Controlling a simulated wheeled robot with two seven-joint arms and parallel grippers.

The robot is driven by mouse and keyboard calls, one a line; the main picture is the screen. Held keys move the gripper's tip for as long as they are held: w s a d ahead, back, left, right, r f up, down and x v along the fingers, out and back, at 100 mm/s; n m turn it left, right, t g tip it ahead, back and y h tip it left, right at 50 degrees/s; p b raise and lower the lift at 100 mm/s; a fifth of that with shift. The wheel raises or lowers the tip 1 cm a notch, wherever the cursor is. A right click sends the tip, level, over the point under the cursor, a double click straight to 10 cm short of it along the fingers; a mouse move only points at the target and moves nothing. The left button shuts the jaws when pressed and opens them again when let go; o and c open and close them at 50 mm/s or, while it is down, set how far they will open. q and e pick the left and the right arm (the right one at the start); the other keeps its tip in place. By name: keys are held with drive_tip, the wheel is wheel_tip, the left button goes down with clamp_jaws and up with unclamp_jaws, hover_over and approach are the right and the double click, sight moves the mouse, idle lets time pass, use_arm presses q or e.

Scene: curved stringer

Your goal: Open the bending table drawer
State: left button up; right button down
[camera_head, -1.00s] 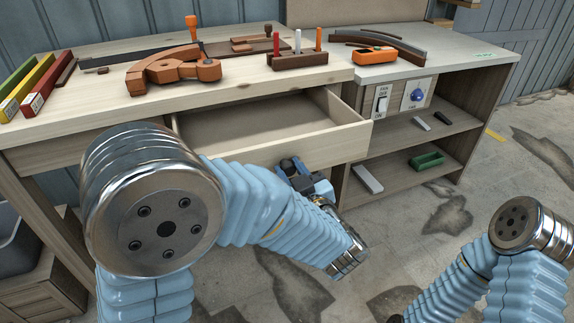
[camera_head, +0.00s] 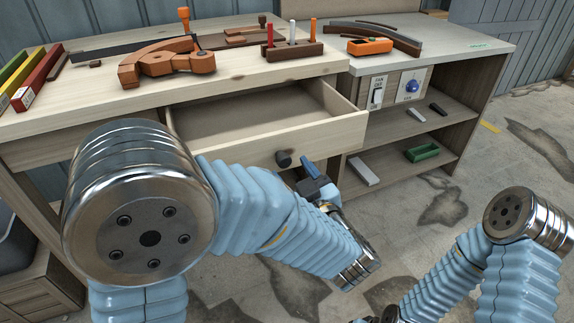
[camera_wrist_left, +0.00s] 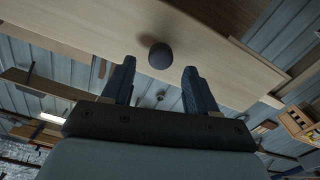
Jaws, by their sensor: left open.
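The bending table drawer (camera_head: 330,139) is pulled out from under the wooden worktop, and its empty inside shows. Its round dark knob (camera_head: 284,159) is on the drawer front; the knob also shows in the left wrist view (camera_wrist_left: 160,56). My left gripper (camera_head: 312,168) is just in front of the drawer front, right of the knob in the head view. In the left wrist view its two fingers (camera_wrist_left: 158,84) are apart, with the knob beyond the tips and nothing held between them. My right arm is at the lower right; its gripper cannot be made out.
Open shelves with a green tray (camera_head: 422,152) are on the right. The floor in front is clear.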

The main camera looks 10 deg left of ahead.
use_arm(q)
drive_tip(key=v, duration=1)
drive_tip(key=shift+b, duration=0.4)
